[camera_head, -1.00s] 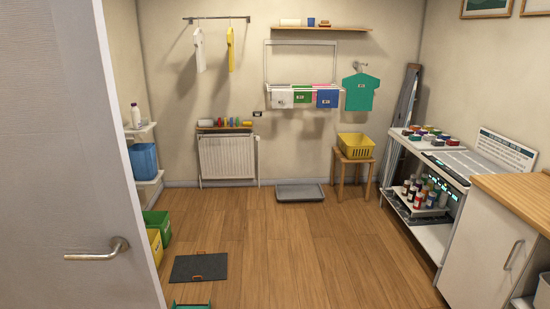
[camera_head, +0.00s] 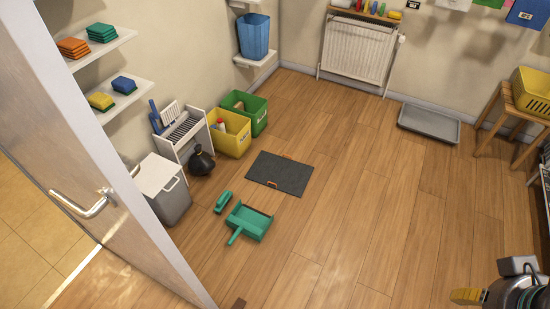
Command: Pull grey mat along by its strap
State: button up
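The dark grey mat (camera_head: 282,173) lies flat on the wooden floor, left of the picture's middle. A small orange-brown strap (camera_head: 273,184) shows at its near edge, and another small brown piece shows at its far edge. Nothing touches the mat. I cannot make out my gripper's fingers. A grey and black metallic part with a yellowish piece is cut off at the lower right corner, well apart from the mat; it may be part of my arm.
A green dustpan (camera_head: 250,222) and green brush (camera_head: 223,202) lie just nearer than the mat. Yellow bin (camera_head: 231,135), green bin (camera_head: 252,112), black bag (camera_head: 201,161) and grey-white bin (camera_head: 168,190) stand left. A grey tray (camera_head: 428,124) lies back right. Floor right of the mat is clear.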

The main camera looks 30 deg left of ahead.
aim_at(283, 174)
jog(key=i+u, duration=0.45)
jog(key=i+l+u, duration=0.1)
jog(key=i+u, duration=0.2)
jog(key=u, duration=0.15)
jog(key=i+l+u, duration=0.2)
jog(key=u, duration=0.25)
jog(key=i+l+u, duration=0.6)
jog(key=u, duration=0.35)
jog(key=i+l+u, duration=0.15)
jog(key=u, duration=0.35)
jog(key=l+u, duration=0.45)
jog(key=i+l+u, duration=0.1)
jog(key=l+u, duration=0.15)
jog(key=u, duration=0.25)
jog(key=i+l+u, duration=0.1)
jog(key=l+u, duration=0.6)
jog(key=u, duration=0.15)
jog(key=l+u, duration=0.85)
jog(key=k+j, duration=0.05)
jog(key=j, duration=0.1)
